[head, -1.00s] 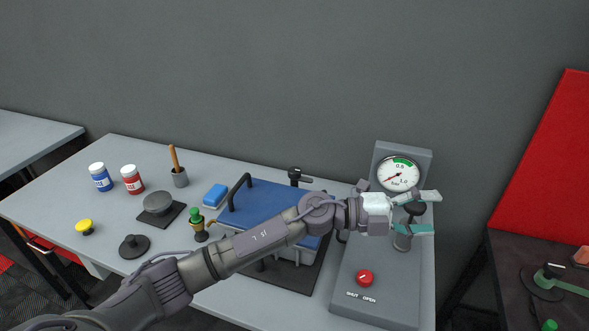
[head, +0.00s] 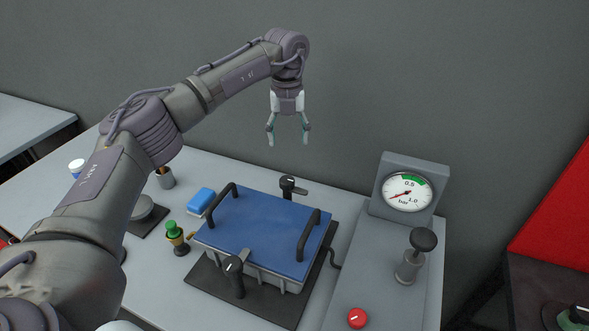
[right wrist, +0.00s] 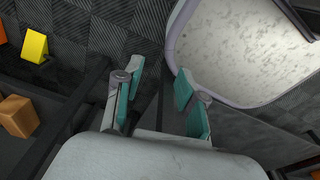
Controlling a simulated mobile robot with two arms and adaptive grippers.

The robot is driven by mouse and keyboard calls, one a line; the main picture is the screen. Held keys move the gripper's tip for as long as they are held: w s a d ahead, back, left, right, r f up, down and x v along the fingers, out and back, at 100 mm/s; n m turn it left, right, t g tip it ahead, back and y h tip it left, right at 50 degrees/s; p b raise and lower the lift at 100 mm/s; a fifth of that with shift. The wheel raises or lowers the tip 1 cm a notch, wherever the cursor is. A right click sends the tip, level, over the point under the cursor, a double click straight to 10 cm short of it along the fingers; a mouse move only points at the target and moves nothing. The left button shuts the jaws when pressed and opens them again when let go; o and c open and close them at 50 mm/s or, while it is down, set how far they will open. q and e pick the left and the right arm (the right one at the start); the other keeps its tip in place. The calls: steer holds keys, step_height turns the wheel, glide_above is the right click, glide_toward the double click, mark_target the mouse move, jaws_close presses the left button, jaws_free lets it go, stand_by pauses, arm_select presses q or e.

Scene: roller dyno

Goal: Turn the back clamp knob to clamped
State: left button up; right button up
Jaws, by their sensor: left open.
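The back clamp knob (head: 288,186) is black with a lever and stands behind the blue-lidded box (head: 262,232), near the table's back edge. A similar front clamp knob (head: 236,276) stands at the box's front side. My left gripper (head: 288,140) is open and empty, pointing down, in the air above the back clamp knob and apart from it. My right gripper (right wrist: 160,98) shows only in the right wrist view, with its teal fingers apart and nothing between them, above the floor.
Two black handles (head: 309,235) rise from the lid. A gauge panel (head: 407,192) with a black-topped plunger (head: 410,256) and a red knob (head: 357,318) stands at right. A green-topped brass fitting (head: 174,236) and a blue block (head: 201,202) are left of the box.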

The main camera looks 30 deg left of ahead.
mark_target(287, 180)
arm_select(q)
steer(key=f+p, duration=0.1)
steer(key=f, duration=0.1)
steer(key=s+f, duration=0.1)
steer(key=f, duration=0.1)
steer(key=shift+s+a+p, duration=0.1)
steer(key=shift+s+p, duration=0.05)
steer(key=shift+p, duration=0.2)
step_height(287, 180, down, 4)
steer(key=shift+f+p, duration=0.1)
steer(key=shift+p, duration=0.45)
steer(key=f, duration=0.2)
steer(key=f+p, duration=0.1)
steer(key=shift+w+f, duration=0.2)
steer(key=shift+f, duration=0.75)
arm_select(e)
steer(key=r, duration=0.1)
steer(key=s+r, duration=0.2)
steer(key=r, duration=0.1)
steer(key=shift+s, duration=0.1)
